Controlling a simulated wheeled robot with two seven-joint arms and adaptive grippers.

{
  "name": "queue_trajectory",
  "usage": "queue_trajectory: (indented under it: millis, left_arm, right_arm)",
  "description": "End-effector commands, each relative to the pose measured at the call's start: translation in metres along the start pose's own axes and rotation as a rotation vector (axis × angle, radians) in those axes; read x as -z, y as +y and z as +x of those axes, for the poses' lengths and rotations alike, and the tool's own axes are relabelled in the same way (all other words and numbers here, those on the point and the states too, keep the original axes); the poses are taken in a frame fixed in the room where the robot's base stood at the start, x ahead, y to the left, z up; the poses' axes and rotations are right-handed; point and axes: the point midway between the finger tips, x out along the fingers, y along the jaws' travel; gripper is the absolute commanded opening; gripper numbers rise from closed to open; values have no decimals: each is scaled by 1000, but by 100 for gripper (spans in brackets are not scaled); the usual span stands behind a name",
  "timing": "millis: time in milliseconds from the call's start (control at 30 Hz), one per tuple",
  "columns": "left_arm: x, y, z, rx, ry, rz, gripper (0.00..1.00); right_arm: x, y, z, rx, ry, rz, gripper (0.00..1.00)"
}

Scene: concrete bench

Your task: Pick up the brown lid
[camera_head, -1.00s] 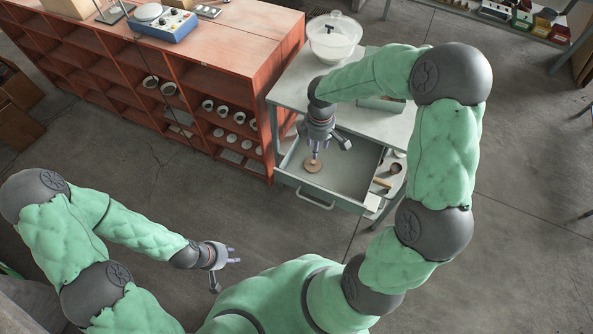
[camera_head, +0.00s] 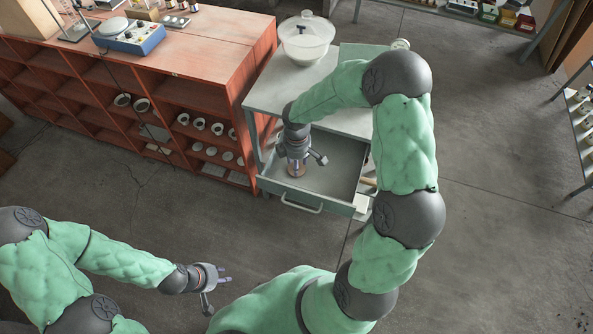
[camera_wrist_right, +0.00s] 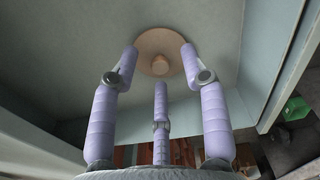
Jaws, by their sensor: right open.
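The brown lid (camera_wrist_right: 160,42) is a round disc with a small knob, lying in the open drawer (camera_head: 336,207). In the head view my right gripper mostly covers it. My right gripper (camera_head: 297,172) points down into the drawer over the lid. In the right wrist view the purple fingers of this gripper (camera_wrist_right: 159,68) are spread apart, two at the lid's sides and one nearer me, with the knob between them. I cannot tell whether they touch the lid. My left gripper (camera_head: 223,275) is open and empty above the floor, away from the bench.
The drawer belongs to a grey bench (camera_head: 275,92) with a clear lidded bowl (camera_head: 306,42) on top. A red-brown shelf unit (camera_head: 215,78) stands to its left, with white crockery inside. The drawer walls are close around my right gripper. Open floor lies in front.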

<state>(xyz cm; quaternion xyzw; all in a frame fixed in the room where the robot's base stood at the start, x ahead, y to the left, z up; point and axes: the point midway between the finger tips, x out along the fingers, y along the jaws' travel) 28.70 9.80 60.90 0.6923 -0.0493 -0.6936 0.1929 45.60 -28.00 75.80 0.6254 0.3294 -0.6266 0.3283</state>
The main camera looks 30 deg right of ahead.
Motion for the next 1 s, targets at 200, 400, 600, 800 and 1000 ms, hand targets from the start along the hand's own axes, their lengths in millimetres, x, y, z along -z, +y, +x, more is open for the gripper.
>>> queue_trajectory:
  millis: [200,400,600,800,1000]
  left_arm:
    - [0,-1,3,0,0,0,31]
    - [0,-1,2,0,0,0,31]
    - [0,-1,3,0,0,0,31]
    - [0,-1,2,0,0,0,31]
    - [0,1,-2,0,0,0,31]
  right_arm:
    - [0,1,6,-2,1,0,46]
    - [0,1,6,-2,0,0,12]
    - [0,0,6,-1,0,0,1]
    - [0,0,6,-1,0,0,1]
    - [0,0,-1,-2,1,0,1]
